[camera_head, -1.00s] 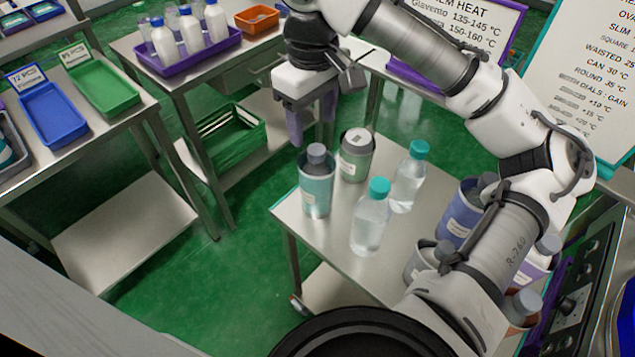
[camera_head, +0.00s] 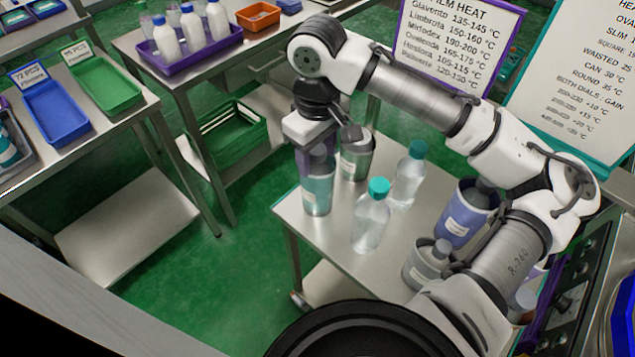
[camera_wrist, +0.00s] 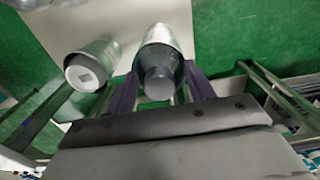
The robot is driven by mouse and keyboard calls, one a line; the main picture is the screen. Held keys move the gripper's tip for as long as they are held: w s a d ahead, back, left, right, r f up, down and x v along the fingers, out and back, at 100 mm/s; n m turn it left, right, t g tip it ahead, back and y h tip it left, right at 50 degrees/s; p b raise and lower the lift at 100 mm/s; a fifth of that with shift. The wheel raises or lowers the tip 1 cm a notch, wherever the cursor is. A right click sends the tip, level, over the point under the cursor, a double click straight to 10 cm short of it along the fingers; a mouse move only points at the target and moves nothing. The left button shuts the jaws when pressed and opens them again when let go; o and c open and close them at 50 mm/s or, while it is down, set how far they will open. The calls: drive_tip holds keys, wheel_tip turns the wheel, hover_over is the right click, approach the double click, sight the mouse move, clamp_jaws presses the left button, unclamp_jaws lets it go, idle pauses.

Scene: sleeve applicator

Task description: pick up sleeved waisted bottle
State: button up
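A teal-sleeved bottle (camera_head: 317,197) with a label and grey cap stands upright at the left corner of the small steel table (camera_head: 335,232). Its waist is not clear from here. My gripper (camera_head: 317,158) points down right over it, and its fingers hide the cap in the head view. In the wrist view, the bottle (camera_wrist: 160,45) lies between the two fingers of my gripper (camera_wrist: 162,74), one on each side. A gap shows beside the cap, so the fingers look open around the bottle's top. Contact with the bottle is not visible.
A green-grey sleeved container (camera_head: 357,160) stands close to the right of the bottle, and also shows in the wrist view (camera_wrist: 90,66). Two clear teal-capped bottles (camera_head: 371,222) (camera_head: 408,178) stand further right. A blue sleeved container (camera_head: 465,215) and a grey one (camera_head: 427,264) stand near my arm.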

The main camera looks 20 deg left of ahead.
clamp_jaws()
drive_tip(key=shift+r, duration=0.15)
